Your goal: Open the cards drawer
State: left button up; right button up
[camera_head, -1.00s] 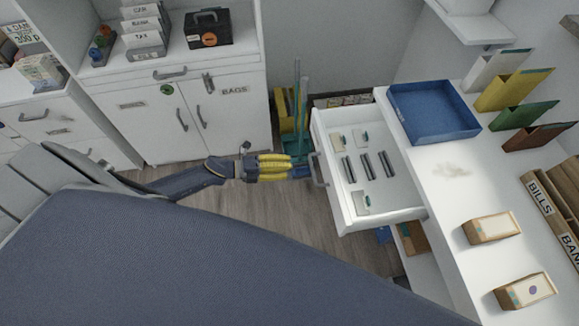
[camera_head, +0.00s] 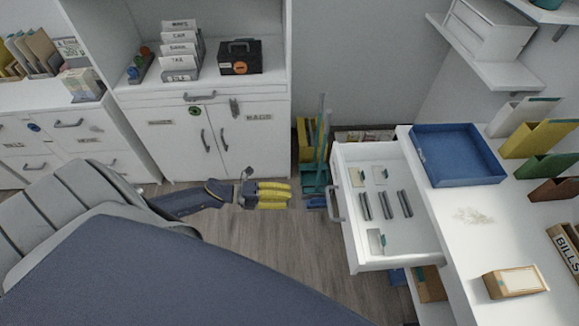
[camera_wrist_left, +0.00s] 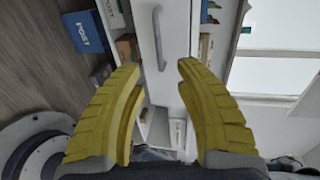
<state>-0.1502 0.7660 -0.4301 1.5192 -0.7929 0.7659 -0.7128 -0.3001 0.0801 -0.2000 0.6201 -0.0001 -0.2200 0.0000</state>
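A white drawer (camera_head: 349,262) stands pulled out from the desk on the right. Several dark strips (camera_head: 385,205) and small pale pieces with teal parts lie inside. I cannot read a label that names it the cards drawer. Its grey handle (camera_head: 335,206) is on the front facing left. My left gripper (camera_head: 290,195), with yellow ribbed fingers, is left of the handle and apart from it. In the left wrist view my left gripper (camera_wrist_left: 160,68) is open and empty, with the handle (camera_wrist_left: 158,38) ahead of the fingertips. My right gripper is not in view.
The white desk top (camera_head: 470,245) holds a blue tray (camera_head: 420,160), upright folders and a box (camera_head: 515,282). A white cabinet (camera_head: 175,145) stands at the back left. Teal and yellow items (camera_head: 305,145) stand near the wall. Wooden floor (camera_head: 280,250) is clear left of the drawer.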

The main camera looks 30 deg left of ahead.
pick_arm(q)
jog(key=shift+v, duration=0.9)
jog(key=shift+a, duration=0.1)
jog(key=v, duration=1.2)
